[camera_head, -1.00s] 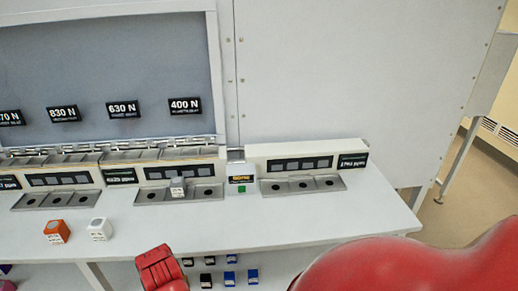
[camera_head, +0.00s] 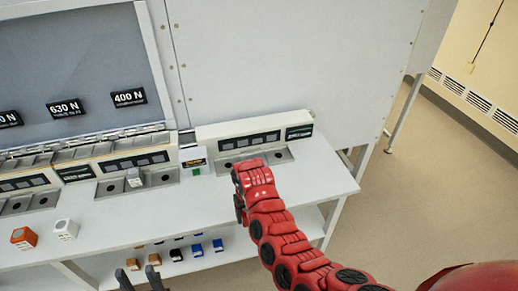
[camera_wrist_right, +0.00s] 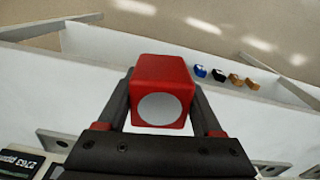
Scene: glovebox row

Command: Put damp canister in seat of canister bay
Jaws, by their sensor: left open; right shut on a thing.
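A red block-shaped canister (camera_wrist_right: 163,90) with a pale round face is between the fingers of my right gripper (camera_wrist_right: 163,100), which is shut on it. I cannot tell from its look whether it is damp. In the head view the red right arm reaches over the bench front by the right-hand canister bay (camera_head: 255,139), and its wrist hides the held canister and part of that bay's seat plate. My left gripper (camera_head: 140,278) is open and empty at the bottom edge, in front of the bench. The middle bay (camera_head: 135,163) has a whitish canister (camera_head: 134,177) in its seat plate.
An orange canister (camera_head: 24,238) and a white canister (camera_head: 66,229) stand on the bench (camera_head: 125,220) at left. A small sign with a green square (camera_head: 196,171) stands between two bays. Several small blocks lie on the shelf below. Open floor lies to the right.

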